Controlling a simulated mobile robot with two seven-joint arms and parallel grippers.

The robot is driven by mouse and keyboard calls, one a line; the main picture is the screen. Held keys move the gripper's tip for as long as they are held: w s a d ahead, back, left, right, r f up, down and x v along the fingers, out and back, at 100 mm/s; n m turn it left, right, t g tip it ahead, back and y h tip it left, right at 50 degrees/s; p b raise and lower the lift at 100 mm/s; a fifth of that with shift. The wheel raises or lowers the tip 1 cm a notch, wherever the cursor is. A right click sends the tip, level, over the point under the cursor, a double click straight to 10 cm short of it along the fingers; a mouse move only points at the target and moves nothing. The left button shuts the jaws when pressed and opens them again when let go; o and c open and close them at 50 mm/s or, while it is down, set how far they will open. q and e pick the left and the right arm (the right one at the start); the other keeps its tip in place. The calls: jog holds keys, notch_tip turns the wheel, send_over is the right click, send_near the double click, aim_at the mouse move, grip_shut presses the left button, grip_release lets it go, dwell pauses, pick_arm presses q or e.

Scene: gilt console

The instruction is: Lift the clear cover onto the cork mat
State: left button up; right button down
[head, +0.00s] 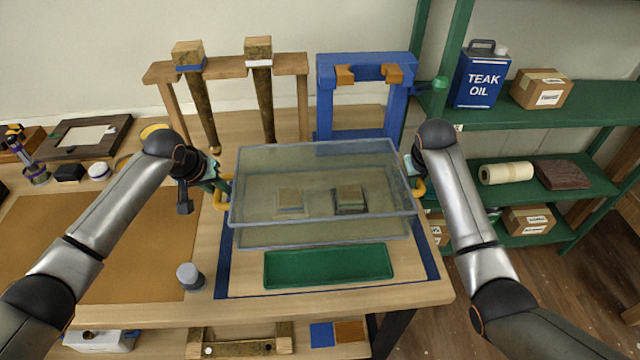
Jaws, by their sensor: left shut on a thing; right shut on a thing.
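The clear cover (320,230) is a see-through box with a yellow handle on each side. It is over the right part of the table, and two small blocks (350,199) show through it. I cannot tell whether its lower rim touches the table. My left gripper (219,188) is shut on the cover's left handle. My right gripper (414,174) is shut on its right handle; the fingers are partly hidden. The cork mat (135,240) lies flat on the table to the left, partly behind my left arm, with its visible surface bare.
A green tray (328,267) lies in front of the cover, inside a blue border. A small grey cylinder (190,276) stands between mat and border. Behind are a wooden rack with table legs (262,90) and a blue press frame (365,65). Green shelves (540,105) stand right.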

pick_arm(q)
grip_shut()
dwell(0.9)
jog(key=shift+r, duration=0.2)
pick_arm(e)
jog(key=shift+w+r, duration=0.1)
jog(key=shift+r, duration=0.15)
